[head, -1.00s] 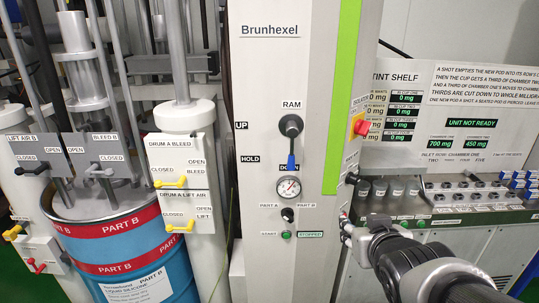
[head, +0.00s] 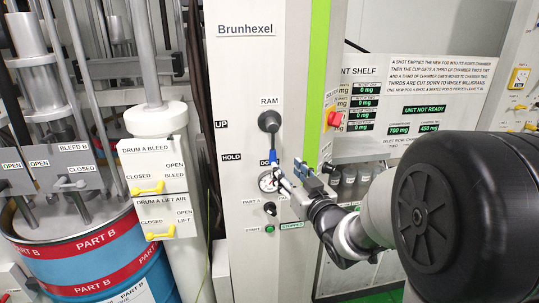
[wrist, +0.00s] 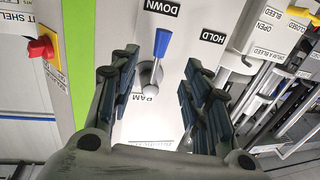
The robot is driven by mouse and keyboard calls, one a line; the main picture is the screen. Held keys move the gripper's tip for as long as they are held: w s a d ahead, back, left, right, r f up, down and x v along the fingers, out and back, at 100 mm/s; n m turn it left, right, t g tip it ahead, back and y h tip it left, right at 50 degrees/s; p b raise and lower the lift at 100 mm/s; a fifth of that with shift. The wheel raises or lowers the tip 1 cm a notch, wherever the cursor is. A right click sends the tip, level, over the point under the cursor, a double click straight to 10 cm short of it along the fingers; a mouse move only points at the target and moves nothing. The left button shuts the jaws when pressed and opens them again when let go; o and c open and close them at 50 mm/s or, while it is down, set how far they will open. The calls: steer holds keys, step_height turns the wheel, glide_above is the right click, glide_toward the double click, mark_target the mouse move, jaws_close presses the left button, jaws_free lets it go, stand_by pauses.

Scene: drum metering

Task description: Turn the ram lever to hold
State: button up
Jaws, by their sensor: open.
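The ram lever has a dark round hub (head: 269,121) and a blue-tipped handle (head: 273,158) on the white Brunhexel panel. The handle points down, at the DOWN label, which my gripper partly covers in the head view. The HOLD label (head: 231,157) is to its left. In the wrist view the scene is upside down, with the blue handle (wrist: 162,43) pointing at DOWN (wrist: 163,8) and HOLD (wrist: 213,36) to the right. My gripper (head: 290,172) is open at the panel. In the wrist view the handle shows between its spread fingers (wrist: 160,75); contact is not clear.
A pressure gauge (head: 267,182) sits just below the lever, close to my gripper. A red isolator switch (head: 335,118) is on the panel's right side. Yellow-handled drum A valves (head: 148,188) stand to the left, above and beside the blue drum (head: 150,280).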

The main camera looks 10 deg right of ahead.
mark_target(275, 157)
steer(key=w, duration=0.3)
steer(key=w+a, duration=0.1)
steer(key=w, duration=0.3)
steer(key=w+a, duration=0.1)
steer(key=w, duration=0.2)
steer(key=shift+w+a, duration=0.15)
steer(key=shift+w, duration=0.25)
steer(key=shift+c, duration=0.5)
jaws_close()
